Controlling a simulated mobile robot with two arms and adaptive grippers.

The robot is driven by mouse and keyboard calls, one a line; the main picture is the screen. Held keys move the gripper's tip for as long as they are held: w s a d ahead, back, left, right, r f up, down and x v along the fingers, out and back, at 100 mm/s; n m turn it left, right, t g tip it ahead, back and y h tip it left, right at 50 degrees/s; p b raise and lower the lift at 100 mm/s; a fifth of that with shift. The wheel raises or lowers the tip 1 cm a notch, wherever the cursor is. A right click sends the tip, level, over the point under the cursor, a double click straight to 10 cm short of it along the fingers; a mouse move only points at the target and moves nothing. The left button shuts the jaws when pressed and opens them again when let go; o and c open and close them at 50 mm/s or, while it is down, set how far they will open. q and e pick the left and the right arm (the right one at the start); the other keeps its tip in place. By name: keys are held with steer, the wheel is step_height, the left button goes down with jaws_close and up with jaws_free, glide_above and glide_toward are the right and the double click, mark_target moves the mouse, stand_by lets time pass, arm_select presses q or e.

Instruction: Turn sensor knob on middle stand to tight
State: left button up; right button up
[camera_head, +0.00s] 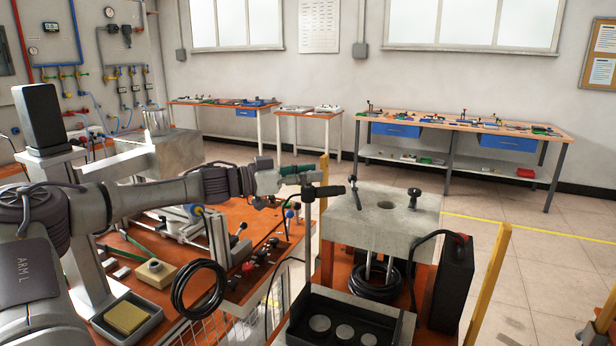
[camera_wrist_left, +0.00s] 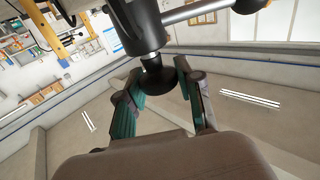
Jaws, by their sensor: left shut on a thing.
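In the left wrist view, the green-padded fingers of the left gripper (camera_wrist_left: 160,72) are shut on a black rounded knob (camera_wrist_left: 158,82), one finger on each side. The knob sits at the end of a dark cylinder (camera_wrist_left: 137,25) with a metal rod beside it. In the head view the gripped knob is hard to make out. The knob's tightness cannot be told. My right gripper is not in view.
A pale block (camera_head: 370,222) with a hole and another black knob (camera_head: 414,196) stands right of the gripper. A black box (camera_head: 453,285) and a black tray (camera_head: 345,325) are nearby. An orange bench (camera_head: 240,212) with a coiled cable (camera_head: 200,290) lies below my arm.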

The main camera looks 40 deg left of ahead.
arm_select(q)
steer(key=shift+r, duration=0.1)
steer(key=o, duration=1.1)
steer(key=shift+v, duration=3.75)
